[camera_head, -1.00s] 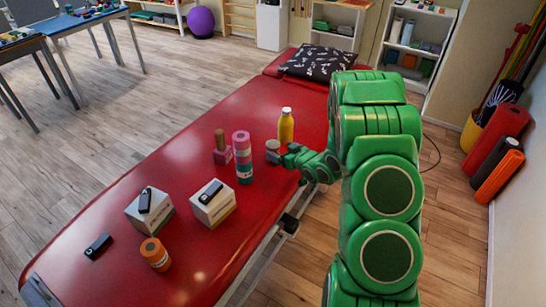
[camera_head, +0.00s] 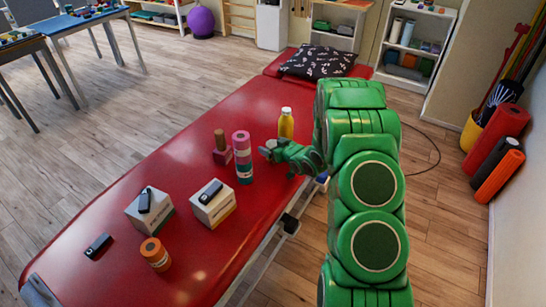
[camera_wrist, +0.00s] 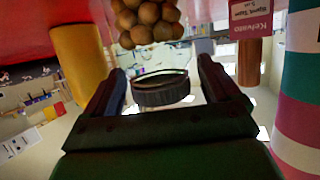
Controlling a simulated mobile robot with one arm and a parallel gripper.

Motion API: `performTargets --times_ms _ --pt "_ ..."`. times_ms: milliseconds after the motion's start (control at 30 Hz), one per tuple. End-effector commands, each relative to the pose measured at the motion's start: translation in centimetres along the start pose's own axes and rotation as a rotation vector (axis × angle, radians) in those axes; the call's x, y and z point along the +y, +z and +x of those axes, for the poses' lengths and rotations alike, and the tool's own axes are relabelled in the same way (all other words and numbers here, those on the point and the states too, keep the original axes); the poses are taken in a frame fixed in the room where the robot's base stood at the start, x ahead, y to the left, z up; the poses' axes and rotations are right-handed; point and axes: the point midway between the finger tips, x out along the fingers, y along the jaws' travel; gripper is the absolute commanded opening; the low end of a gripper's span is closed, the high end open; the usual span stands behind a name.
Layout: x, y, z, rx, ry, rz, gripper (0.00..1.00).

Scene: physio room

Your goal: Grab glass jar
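The glass jar shows in the wrist view, which looks upside down, with brown balls (camera_wrist: 148,22) in its clear body and a dark grey ribbed lid (camera_wrist: 160,88). My gripper (camera_wrist: 161,68) is open, one finger on each side of the lid, with gaps visible between lid and fingers. In the head view my gripper (camera_head: 268,150) is low over the red treatment table (camera_head: 190,135) and hides the jar.
A yellow bottle (camera_head: 286,124) stands just behind my gripper. White boxes (camera_head: 213,204) and an orange roll (camera_head: 155,254) are nearer the front.

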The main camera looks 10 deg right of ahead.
Motion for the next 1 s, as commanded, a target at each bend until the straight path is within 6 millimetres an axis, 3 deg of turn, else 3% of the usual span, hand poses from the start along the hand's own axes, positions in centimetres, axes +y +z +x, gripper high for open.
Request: performTargets --times_ms 67,567,1000 --pt "0.00 0.01 -0.01 0.000 0.000 0.000 0.78" --pt "-0.01 0.06 -0.03 -0.001 0.000 0.000 0.01" --pt "0.00 -0.81 -0.32 0.000 0.000 -0.001 0.00"
